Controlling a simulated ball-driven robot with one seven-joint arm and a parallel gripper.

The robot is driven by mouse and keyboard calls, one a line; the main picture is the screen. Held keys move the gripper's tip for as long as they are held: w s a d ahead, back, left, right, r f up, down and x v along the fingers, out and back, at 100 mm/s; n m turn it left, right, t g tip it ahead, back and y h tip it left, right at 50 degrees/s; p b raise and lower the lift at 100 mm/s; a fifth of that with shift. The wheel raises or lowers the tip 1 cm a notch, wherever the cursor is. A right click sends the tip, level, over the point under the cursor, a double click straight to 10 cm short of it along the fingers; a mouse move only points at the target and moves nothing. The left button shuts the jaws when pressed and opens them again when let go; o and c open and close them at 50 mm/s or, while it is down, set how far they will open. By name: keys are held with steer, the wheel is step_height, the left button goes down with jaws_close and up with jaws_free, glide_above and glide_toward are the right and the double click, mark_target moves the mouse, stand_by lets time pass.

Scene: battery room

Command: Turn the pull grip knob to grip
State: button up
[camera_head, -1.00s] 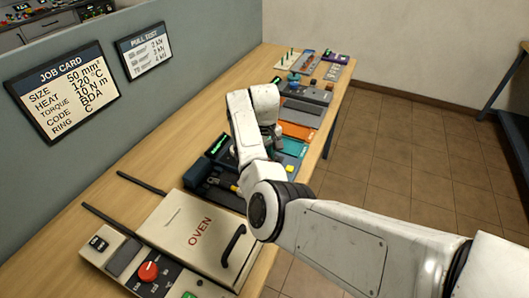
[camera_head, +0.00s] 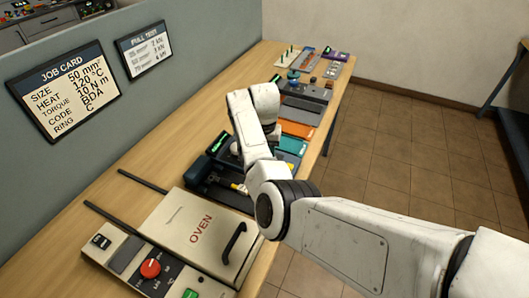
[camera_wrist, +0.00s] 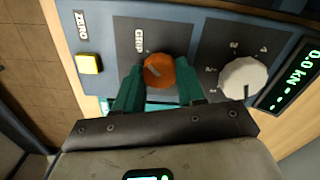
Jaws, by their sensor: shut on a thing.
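The round orange grip knob (camera_wrist: 160,71) sits on a dark panel under the word GRIP in the wrist view. A short pale mark runs slantwise on its face. My gripper (camera_wrist: 160,82) has its teal fingers on either side of the knob and is shut on it. The fingers hide the knob's lower sides. In the head view my white wrist hangs over the tester panel and hides the knob and fingertips.
A yellow ZERO button (camera_wrist: 89,63) is left of the knob. A white numbered dial (camera_wrist: 242,77) and a display (camera_wrist: 291,79) reading 0.0 kN are right. The oven (camera_head: 195,235) stands nearer on the bench. Several tools and trays lie farther along it.

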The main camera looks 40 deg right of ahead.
steer(key=shift+r, duration=0.1)
stand_by(0.5)
steer(key=o, duration=1.1)
steer(key=shift+c, duration=0.2)
step_height(320, 180, up, 11)
steer(key=b, duration=0.1)
steer(key=shift+f, duration=0.2)
